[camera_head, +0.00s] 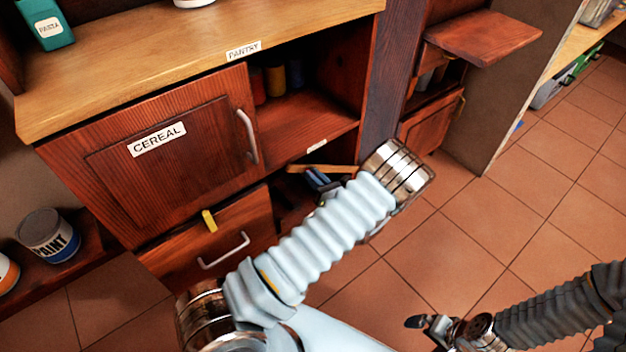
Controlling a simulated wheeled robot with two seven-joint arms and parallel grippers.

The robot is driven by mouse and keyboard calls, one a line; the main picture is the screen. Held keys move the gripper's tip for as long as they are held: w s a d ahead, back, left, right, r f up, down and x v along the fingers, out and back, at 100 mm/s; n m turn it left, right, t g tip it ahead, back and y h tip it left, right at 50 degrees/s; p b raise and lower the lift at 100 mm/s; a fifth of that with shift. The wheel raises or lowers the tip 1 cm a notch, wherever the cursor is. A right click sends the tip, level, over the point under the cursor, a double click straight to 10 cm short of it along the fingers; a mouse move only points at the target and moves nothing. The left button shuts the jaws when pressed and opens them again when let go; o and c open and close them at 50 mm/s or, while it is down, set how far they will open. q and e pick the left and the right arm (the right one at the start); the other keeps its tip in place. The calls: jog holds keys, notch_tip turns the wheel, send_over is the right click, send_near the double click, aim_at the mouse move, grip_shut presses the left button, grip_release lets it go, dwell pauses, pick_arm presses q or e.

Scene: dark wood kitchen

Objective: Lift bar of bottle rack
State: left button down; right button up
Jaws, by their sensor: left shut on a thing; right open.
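A wooden bar (322,168) shows at the front of the low opening under the pantry shelf, and it looks like the bar of the bottle rack. Bluish bottle-like shapes (318,181) lie just below it, partly hidden by my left arm. The rest of the rack is hidden. My pale ribbed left arm crosses the middle of the view in front of the opening. My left gripper is hidden behind that arm, so its hold on the bar cannot be seen. My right gripper (426,328) is open and empty, low at the right over the tiled floor, well apart from the rack.
A closed cereal door (150,185) and a drawer (210,240) with a handle are left of the opening. Above is the wooden counter (190,58). A paint can (46,235) stands at far left. A wooden ledge (483,38) juts out upper right. The tiled floor (500,235) is clear.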

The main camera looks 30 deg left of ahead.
pick_arm(q)
jog(key=c, duration=1.1)
grip_release()
jog(key=v, duration=1.3)
jog(key=shift+d, duration=0.4)
jog(key=shift+s+f, duration=0.15)
jog(key=shift+s, duration=0.05)
